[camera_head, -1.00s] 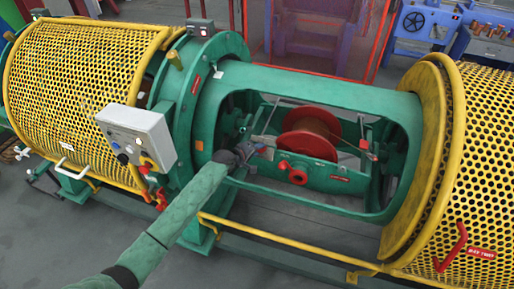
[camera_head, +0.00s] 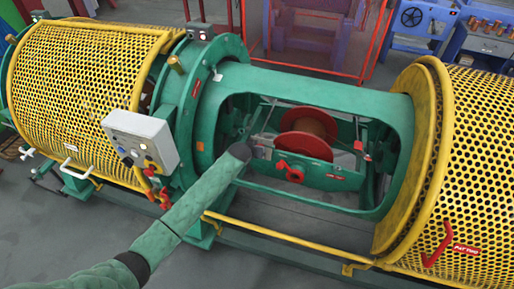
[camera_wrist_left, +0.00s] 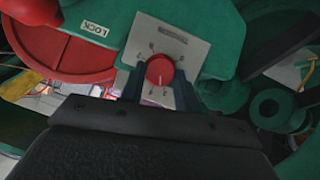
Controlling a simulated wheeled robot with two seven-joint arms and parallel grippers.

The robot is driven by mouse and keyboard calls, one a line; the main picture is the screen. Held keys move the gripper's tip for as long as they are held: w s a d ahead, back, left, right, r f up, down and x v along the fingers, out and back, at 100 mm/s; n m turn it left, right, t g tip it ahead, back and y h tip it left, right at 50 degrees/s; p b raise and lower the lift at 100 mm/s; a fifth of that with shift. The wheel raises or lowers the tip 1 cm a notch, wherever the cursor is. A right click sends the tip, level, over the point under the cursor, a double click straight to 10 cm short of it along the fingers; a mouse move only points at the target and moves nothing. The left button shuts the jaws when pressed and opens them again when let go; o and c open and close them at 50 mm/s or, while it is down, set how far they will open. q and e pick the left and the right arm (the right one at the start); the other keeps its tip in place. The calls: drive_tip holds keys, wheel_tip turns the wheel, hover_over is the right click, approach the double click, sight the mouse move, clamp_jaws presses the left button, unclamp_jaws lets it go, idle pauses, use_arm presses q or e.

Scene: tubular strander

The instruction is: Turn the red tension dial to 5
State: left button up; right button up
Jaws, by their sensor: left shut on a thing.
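The red tension dial (camera_wrist_left: 160,70) shows in the left wrist view as a round knob on a pale plate (camera_wrist_left: 185,45) with small marks around it. A light pointer line on the dial points down in that view; I cannot read the numbers. The two dark fingers of my left gripper (camera_wrist_left: 158,88) stand on either side of the dial and are shut on it. In the head view my left gripper (camera_head: 256,152) is in the green cradle opening, left of the red spool (camera_head: 307,136), and the dial cannot be made out there. My right gripper is not in view.
The green cradle frame (camera_head: 320,82) surrounds the spool. A red handle (camera_head: 290,171) sits just right of my gripper. A grey control box (camera_head: 140,138) stands left of my arm. Yellow perforated guards (camera_head: 85,75) flank the cradle. A LOCK label (camera_wrist_left: 95,28) is near the plate.

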use_arm(q)
drive_tip(key=m+y, duration=0.1)
drive_tip(key=m, duration=0.1)
drive_tip(key=m+t+y, duration=0.1)
drive_tip(key=m+y, duration=0.1)
drive_tip(key=m, duration=0.1)
drive_tip(key=d+m+y, duration=0.1)
drive_tip(key=m, duration=0.2)
drive_tip(key=shift+s+f+t, duration=0.25)
drive_tip(key=shift+f+t, duration=0.05)
drive_tip(key=shift+t, duration=0.1)
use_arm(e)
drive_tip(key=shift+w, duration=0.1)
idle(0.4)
use_arm(q)
drive_tip(key=o, duration=1)
drive_tip(key=shift+c, duration=0.2)
drive_tip(key=shift+r, duration=0.1)
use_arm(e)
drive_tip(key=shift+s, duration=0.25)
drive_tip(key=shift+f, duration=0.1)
